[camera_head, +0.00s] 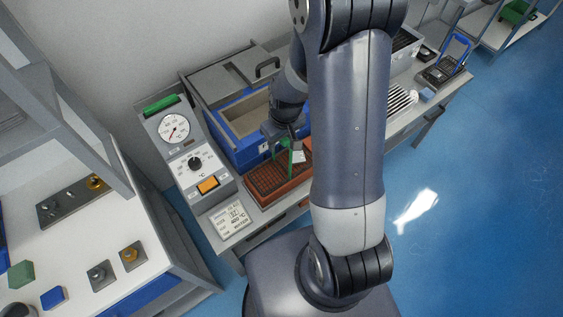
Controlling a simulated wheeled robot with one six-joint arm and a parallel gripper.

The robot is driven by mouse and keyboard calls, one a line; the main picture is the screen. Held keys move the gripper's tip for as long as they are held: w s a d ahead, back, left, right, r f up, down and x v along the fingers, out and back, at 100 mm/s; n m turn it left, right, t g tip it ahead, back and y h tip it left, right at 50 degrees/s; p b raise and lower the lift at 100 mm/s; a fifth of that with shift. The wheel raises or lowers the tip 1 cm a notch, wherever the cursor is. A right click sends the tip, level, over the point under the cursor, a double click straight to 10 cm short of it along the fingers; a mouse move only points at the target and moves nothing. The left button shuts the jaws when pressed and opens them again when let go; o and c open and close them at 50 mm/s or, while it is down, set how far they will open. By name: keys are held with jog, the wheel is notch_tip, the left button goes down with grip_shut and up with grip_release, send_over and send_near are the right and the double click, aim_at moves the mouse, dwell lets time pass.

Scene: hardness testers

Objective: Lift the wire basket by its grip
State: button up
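A wire basket with a green upright grip (290,164) stands low in front of the blue open bath, in or on a reddish-brown tray (258,196) with a dark mesh-like surface. A small white tag (298,156) hangs by the grip. My gripper (279,141) is right at the top of the green grip, pointing down. Its fingers are small and partly covered, so I cannot tell whether they are closed on the grip. My arm hides the right side of the tray.
The blue bath (235,152) with its raised grey lid (232,75) stands behind the tray. A control panel with a dial (174,128) is at left. A blue-handled basket (443,71) stands at the bench's far right. Blue floor (480,190) is clear at right.

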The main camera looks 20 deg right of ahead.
grip_shut()
dwell(0.6)
